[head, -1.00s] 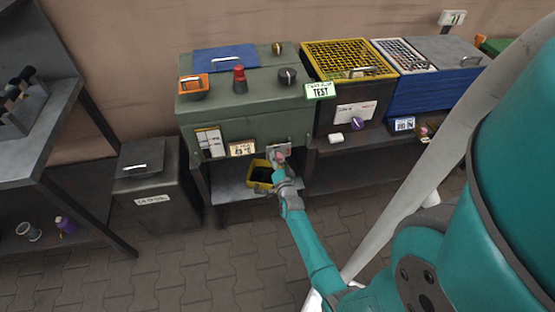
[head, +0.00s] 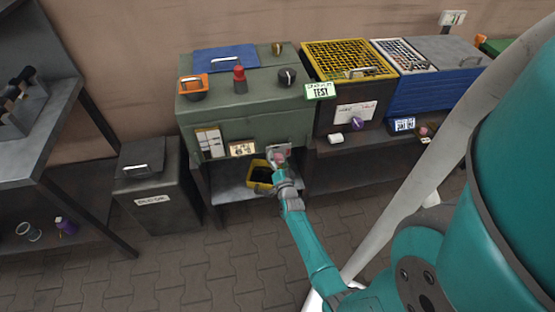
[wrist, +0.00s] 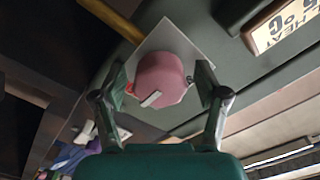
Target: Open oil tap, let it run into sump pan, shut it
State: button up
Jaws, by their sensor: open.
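A pink round knob (wrist: 160,78) with a white pointer mark sits on a pale square plate (wrist: 192,40) on the green cabinet's front; I take it for the oil tap. My gripper (wrist: 162,92) is open, one finger on each side of the knob, with gaps showing. In the head view my gripper (head: 283,172) is at the cabinet's lower right front and partly covers the knob (head: 281,157). The yellow sump pan (head: 260,174) is on the shelf below, with a dark inside. I cannot tell whether oil is running.
The green cabinet (head: 240,120) carries a red button (head: 239,76), a black knob (head: 288,76) and an orange tray (head: 194,88) on top. A grey bin (head: 155,190) stands at left. A yellow bar (wrist: 112,18) is near the knob plate. The paved floor in front is clear.

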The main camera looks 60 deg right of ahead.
jog(key=v, duration=1.1)
jog(key=shift+s+a, duration=0.3)
jog(key=s+a+r+n+t+y, duration=0.1)
jog(key=s+a+r+n+y, duration=0.15)
jog(key=a, duration=0.45)
jog(key=s+a+r+n+t+y, duration=0.1)
jog(key=s+a+n+y, duration=0.15)
jog(key=a, duration=0.55)
jog(key=s+a+r+n+t+y, duration=0.1)
jog(key=s+a+n, duration=0.25)
jog(key=a, duration=0.35)
jog(key=s+a+r+n+y, duration=0.4)
jog(key=s+a+r+n, duration=0.1)
jog(key=s+a+r, duration=0.1)
jog(key=s+a+r+n+y, duration=0.3)
jog(key=s+a+r+n, duration=0.2)
jog(key=r, duration=0.6)
jog(key=s+a, duration=0.2)
jog(key=shift+s+r+y, duration=0.3)
jog(key=shift+s+y, duration=0.1)
jog(key=shift+a+f+n, duration=0.1)
jog(key=shift+n, duration=0.15)
